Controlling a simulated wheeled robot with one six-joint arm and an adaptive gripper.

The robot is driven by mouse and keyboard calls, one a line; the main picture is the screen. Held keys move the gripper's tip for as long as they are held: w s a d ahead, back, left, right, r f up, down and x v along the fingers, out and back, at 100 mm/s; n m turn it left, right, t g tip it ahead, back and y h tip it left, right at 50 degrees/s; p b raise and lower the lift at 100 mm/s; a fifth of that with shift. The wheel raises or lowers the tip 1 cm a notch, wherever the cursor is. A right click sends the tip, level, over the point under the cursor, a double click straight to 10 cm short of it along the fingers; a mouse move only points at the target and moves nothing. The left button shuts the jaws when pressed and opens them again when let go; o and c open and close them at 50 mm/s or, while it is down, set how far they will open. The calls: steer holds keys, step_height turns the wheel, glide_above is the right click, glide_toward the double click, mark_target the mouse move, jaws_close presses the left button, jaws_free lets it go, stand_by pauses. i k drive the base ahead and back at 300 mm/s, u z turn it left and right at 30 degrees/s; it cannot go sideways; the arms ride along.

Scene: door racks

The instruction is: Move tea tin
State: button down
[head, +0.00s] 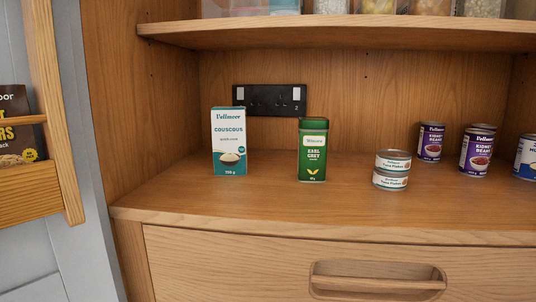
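The tea tin (312,150) is a green upright tin marked "Earl Grey". It stands on the wooden shelf (240,200) near the middle of the head view, in front of a black wall socket. It is apart from the things on both sides. My gripper does not show in this view.
A couscous box (229,142) stands to the left of the tin. Two stacked tuna cans (391,170) stand to its right, with several kidney bean cans (477,151) farther right. An upper shelf (340,35) runs overhead. A door rack (38,180) is at the far left. The shelf front is clear.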

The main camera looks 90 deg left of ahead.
mark_target(313, 132)
steer(key=z, duration=0.05)
steer(key=k, duration=1.15)
steer(key=u, duration=2.15)
